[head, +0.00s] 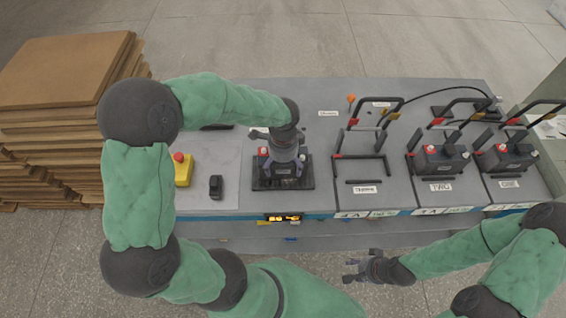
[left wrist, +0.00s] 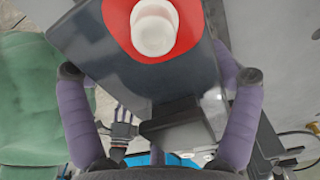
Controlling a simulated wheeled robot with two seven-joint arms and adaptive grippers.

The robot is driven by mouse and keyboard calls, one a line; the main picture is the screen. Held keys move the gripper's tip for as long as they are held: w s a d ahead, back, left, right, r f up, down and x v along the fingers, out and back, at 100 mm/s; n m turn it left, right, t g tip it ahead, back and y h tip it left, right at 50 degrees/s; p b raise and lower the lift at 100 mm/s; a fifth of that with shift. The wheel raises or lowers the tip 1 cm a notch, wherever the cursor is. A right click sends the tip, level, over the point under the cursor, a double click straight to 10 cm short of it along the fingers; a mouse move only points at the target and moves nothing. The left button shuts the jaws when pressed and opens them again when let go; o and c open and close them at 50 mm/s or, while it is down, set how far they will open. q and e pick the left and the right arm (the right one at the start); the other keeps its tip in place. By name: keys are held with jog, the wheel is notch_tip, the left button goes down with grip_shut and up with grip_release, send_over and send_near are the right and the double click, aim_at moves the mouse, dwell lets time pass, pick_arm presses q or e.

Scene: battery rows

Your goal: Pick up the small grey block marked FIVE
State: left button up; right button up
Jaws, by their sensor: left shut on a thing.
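A small dark grey block (head: 285,170) with a red terminal and a pale one is at the black plate (head: 258,186) on the bench. No FIVE marking can be read on it. My left gripper (head: 284,154) comes down over the block from above and is shut on it. In the left wrist view the grey block (left wrist: 100,45), with a white cap in a red ring, lies between the purple fingers of my left gripper (left wrist: 160,80). Whether it touches the plate cannot be told. My right gripper (head: 350,271) is open and empty in front of the bench.
Similar dark blocks (head: 440,158) (head: 508,157) sit in bays with black handles at right; one bay is labelled TWO. The THREE bay (head: 362,170) looks empty. A yellow box with a red button (head: 183,170) and a small black device (head: 216,187) stand left. Brown boards (head: 65,75) are stacked beyond.

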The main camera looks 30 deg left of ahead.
pick_arm(q)
jog(key=shift+w+r, duration=0.1)
jog(key=shift+r, duration=0.15)
